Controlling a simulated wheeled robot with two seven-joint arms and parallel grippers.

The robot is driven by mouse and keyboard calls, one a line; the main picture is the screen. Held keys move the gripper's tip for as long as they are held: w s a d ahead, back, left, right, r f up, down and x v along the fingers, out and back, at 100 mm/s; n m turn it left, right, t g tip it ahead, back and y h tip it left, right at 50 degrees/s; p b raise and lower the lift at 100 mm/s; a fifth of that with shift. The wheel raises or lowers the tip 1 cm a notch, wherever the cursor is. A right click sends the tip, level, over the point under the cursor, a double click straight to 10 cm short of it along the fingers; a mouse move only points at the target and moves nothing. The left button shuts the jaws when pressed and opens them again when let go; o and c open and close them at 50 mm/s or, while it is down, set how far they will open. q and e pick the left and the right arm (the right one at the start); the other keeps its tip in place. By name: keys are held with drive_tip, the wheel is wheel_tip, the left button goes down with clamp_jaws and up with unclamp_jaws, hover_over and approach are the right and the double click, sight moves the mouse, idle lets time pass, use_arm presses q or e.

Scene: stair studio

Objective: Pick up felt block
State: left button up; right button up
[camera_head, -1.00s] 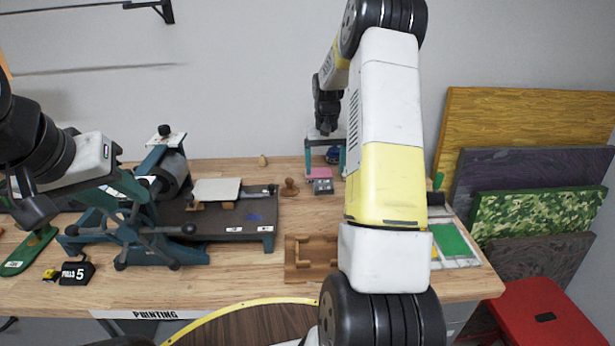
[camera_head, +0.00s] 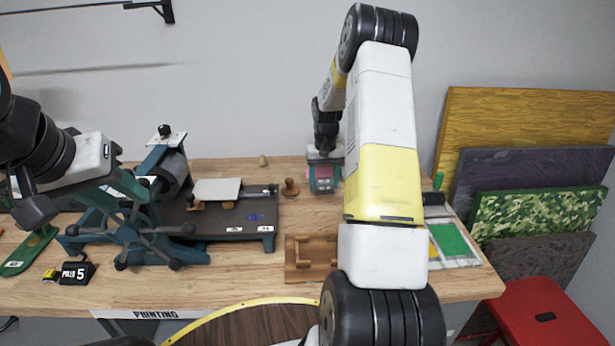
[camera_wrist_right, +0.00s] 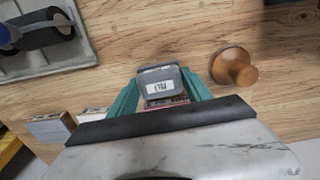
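The felt block (camera_head: 324,176) is a small grey block with a pink top layer, on the back middle of the wooden table. My right gripper (camera_head: 324,178) is down around it, a teal finger against each side. In the right wrist view, the block (camera_wrist_right: 158,84) with a white label sits between the teal fingertips, with no clear gap. Whether it is off the table is not clear. My left gripper (camera_head: 122,186) is at the left, over the teal press; its fingers blend with the press, so their opening is unclear.
A wooden-knobbed stamp (camera_head: 290,187) stands just left of the block; it also shows in the right wrist view (camera_wrist_right: 235,68). A teal press (camera_head: 150,225) fills the left. A wooden tray (camera_head: 300,262) lies in front, and a roller tray (camera_wrist_right: 85,50) lies nearby.

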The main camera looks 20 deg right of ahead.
sight(324, 181)
drive_tip(key=shift+c, duration=1.3)
wheel_tip(324, 181, up, 10)
